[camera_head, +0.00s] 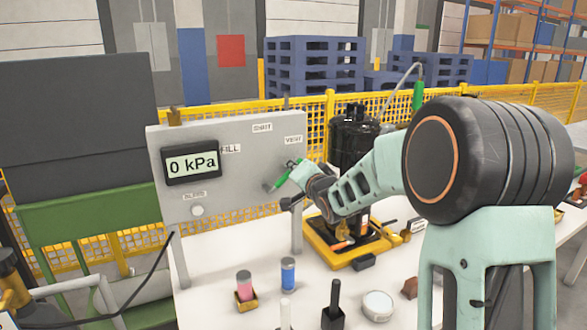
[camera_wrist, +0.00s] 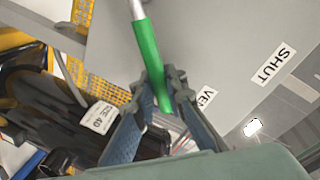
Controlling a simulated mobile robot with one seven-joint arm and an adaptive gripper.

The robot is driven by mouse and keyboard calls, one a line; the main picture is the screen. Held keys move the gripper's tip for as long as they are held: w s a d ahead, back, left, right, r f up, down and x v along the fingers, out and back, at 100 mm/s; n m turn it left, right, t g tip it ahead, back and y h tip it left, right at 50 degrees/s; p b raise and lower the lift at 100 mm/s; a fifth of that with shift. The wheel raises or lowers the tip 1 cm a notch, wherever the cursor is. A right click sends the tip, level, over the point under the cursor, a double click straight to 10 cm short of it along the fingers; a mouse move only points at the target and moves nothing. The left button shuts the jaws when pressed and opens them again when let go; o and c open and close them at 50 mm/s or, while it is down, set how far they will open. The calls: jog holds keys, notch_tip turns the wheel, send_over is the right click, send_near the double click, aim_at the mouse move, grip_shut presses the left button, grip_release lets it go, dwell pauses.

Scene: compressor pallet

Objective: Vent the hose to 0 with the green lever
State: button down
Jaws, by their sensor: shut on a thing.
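The grey panel (camera_head: 228,160) carries a display (camera_head: 192,164) that reads 0 kPa. The green lever (camera_head: 279,180) is on the panel's right part, slanting, below the VENT label (camera_head: 293,140). In the wrist view the green lever (camera_wrist: 147,50) runs from a silver shank down between my fingers. My gripper (camera_wrist: 163,85) is shut on the lever near its free end, partly hiding that end. In the head view my gripper (camera_head: 297,172) is small and partly blends with the lever. The SHUT label (camera_wrist: 270,63) and part of the VENT label (camera_wrist: 206,97) also show there.
A black tank (camera_head: 352,140) and a yellow tray (camera_head: 345,253) with tools stand right of the panel, close under my arm. Pink and blue cylinders (camera_head: 288,273) stand on the white table (camera_head: 215,285). A yellow mesh fence (camera_head: 315,120) runs behind.

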jog(key=shift+r, duration=0.1)
jog(key=c, duration=2)
grip_release()
jog(key=shift+o, duration=0.2)
jog(key=v, duration=1.2)
